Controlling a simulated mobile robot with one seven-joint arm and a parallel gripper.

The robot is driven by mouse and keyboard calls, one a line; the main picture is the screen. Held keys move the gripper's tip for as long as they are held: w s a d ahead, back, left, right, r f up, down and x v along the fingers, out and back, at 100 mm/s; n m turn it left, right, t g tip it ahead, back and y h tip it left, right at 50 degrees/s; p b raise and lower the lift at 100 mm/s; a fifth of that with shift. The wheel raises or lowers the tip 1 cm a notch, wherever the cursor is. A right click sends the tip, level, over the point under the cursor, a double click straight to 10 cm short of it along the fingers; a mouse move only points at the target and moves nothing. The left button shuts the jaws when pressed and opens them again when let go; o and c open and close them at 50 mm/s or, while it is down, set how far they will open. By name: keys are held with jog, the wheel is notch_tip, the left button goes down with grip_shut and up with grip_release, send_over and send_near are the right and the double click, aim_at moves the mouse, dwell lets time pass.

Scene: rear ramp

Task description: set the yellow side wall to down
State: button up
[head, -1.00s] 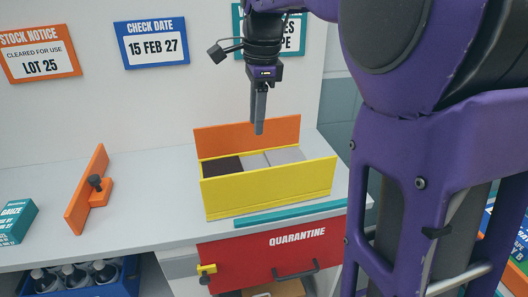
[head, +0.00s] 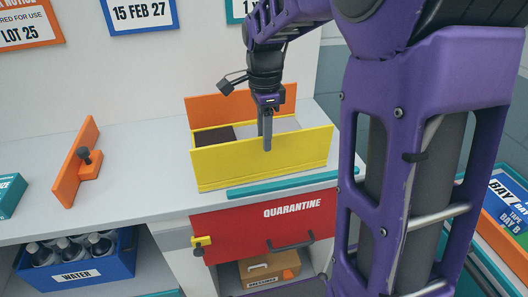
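The yellow side wall (head: 262,162) stands upright as the near long side of a box on the grey counter. An orange wall (head: 215,105) stands upright at the box's far side. My gripper (head: 266,146) points down at the box. Its fingers overlap the yellow wall's top edge in the picture, with the tips a little below that edge on the near side. I cannot tell whether they touch it. The fingers look close together, one partly behind the other, so their opening is unclear. The yellow wall's lower edge is clear of my gripper.
A teal strip (head: 282,184) lies along the counter's front edge before the box. A red QUARANTINE drawer front (head: 240,225) is below. An orange block with a dark knob (head: 76,165) stands to the left, with bare counter between. Dark and grey contents (head: 213,138) show inside the box.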

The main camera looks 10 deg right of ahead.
send_over(264, 171)
jog(key=shift+w+d+f, duration=0.1)
jog(key=shift+f, duration=1.1)
jog(key=shift+w+f, duration=0.1)
jog(key=shift+f, duration=1.1)
grip_shut()
